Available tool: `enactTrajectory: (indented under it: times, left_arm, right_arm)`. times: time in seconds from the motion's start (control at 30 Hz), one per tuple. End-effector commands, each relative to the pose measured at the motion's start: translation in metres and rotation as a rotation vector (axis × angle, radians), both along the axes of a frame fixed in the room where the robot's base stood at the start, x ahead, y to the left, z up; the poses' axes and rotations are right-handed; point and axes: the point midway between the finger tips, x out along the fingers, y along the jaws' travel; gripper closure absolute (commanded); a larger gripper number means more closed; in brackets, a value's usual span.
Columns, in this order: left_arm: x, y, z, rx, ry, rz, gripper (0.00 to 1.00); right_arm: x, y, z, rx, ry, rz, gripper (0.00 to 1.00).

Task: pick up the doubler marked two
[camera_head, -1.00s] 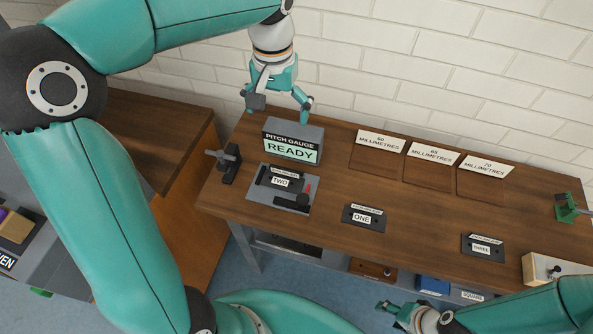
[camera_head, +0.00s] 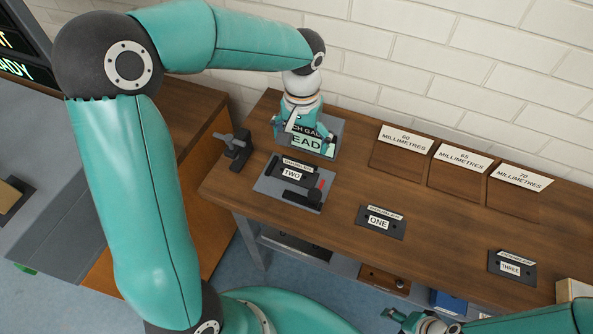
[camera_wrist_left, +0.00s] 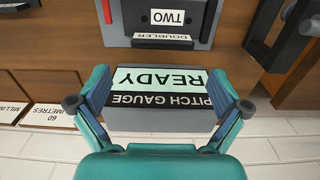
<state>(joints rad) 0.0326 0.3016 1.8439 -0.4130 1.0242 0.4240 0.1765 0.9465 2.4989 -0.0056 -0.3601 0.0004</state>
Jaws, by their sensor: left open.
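The doubler marked two (camera_head: 297,168) is a small dark plate with a white TWO label. It lies on the grey gauge plate (camera_head: 268,187) on the wooden bench, beside a black knob and a red mark. In the left wrist view the doubler (camera_wrist_left: 190,33) shows upside down at the top. My left gripper (camera_head: 301,130) is open and empty, above the pitch gauge's READY display, behind the doubler. In the left wrist view its fingers (camera_wrist_left: 160,78) spread either side of the display, apart from the doubler. My right gripper (camera_head: 402,316) is low at the bottom edge; its jaws are unclear.
The pitch gauge box (camera_head: 338,128) stands directly behind the doubler. A dark clamp-like fixture (camera_head: 236,152) stands left of it. Doublers one (camera_head: 381,222) and three (camera_head: 512,268) lie to the right. Signed trays (camera_head: 396,160) line the back by the brick wall. Bare bench lies between.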

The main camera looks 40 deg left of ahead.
Motion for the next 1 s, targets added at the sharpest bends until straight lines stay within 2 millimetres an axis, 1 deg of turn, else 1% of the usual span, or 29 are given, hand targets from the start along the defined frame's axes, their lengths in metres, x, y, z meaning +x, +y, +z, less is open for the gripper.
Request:
enactTrajectory:
  times: [0.03,0.1,0.27,0.37,0.5,0.63,0.73,0.93,0.97,1.0]
  left_arm:
    - [-0.001,0.000,-0.009,0.000,0.004,0.000,0.00]
    - [0.000,0.000,-0.016,0.000,0.003,0.000,0.00]
    - [-0.001,0.000,-0.023,0.000,0.001,-0.001,0.00]
    - [-0.003,0.000,-0.031,0.001,0.002,0.000,0.00]
    - [-0.008,0.001,-0.051,0.000,0.005,-0.002,0.00]
    - [-0.007,0.001,-0.068,-0.001,0.003,0.000,0.00]
    - [-0.007,0.001,-0.073,0.000,0.001,-0.002,0.00]
    - [-0.006,0.000,-0.074,-0.001,0.000,-0.001,0.00]
    - [-0.006,0.000,-0.074,-0.001,0.000,-0.002,0.03]
    - [-0.006,0.000,-0.074,-0.001,0.000,-0.002,0.10]
  right_arm:
    - [0.000,0.000,0.000,0.000,0.000,0.000,0.43]
    - [0.000,0.000,-0.001,0.000,0.000,0.000,0.43]
    - [0.000,0.000,0.000,0.000,0.000,0.000,0.43]
    - [0.000,0.000,0.001,0.000,0.000,0.000,0.43]
    - [0.000,0.000,0.004,0.000,0.000,0.000,0.43]
    - [0.000,0.000,0.004,0.000,0.000,0.000,0.43]
    - [0.000,0.000,0.004,0.000,0.000,0.000,0.43]
    - [0.000,0.000,0.004,0.000,0.000,0.000,0.43]
    - [0.000,0.000,0.004,0.000,0.000,0.000,0.43]
    - [0.000,0.000,0.004,0.000,0.000,0.000,0.43]
